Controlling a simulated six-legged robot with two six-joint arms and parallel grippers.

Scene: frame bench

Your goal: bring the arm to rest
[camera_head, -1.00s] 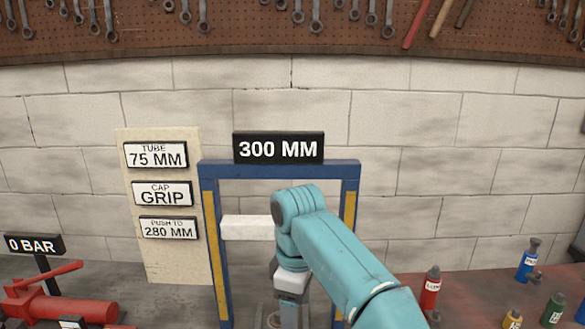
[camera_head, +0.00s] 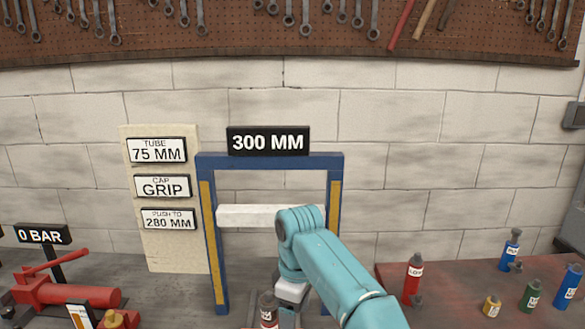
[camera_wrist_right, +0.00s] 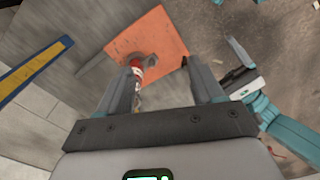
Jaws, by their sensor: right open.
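My right arm reaches in from the right in the head view. Its gripper (camera_head: 288,318) points down in front of the blue frame, with its tips cut off by the lower edge. In the right wrist view the right gripper (camera_wrist_right: 166,82) is open, its two fingers well apart. A small red and white bottle (camera_wrist_right: 137,64) stands on an orange mat (camera_wrist_right: 165,42) beyond the left finger; no grip on it shows. My left gripper (camera_wrist_right: 228,64) shows at the right of the wrist view, its fingers apart and nothing visible between them. It is outside the head view.
The blue frame (camera_head: 212,250) carries a 300 MM sign (camera_head: 268,141) and a white crossbar (camera_head: 245,216) behind the arm. A red hand pump (camera_head: 70,297) stands at left. Several bottles stand on a red surface (camera_head: 450,290) at right. A sign board (camera_head: 180,255) stands left of the frame.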

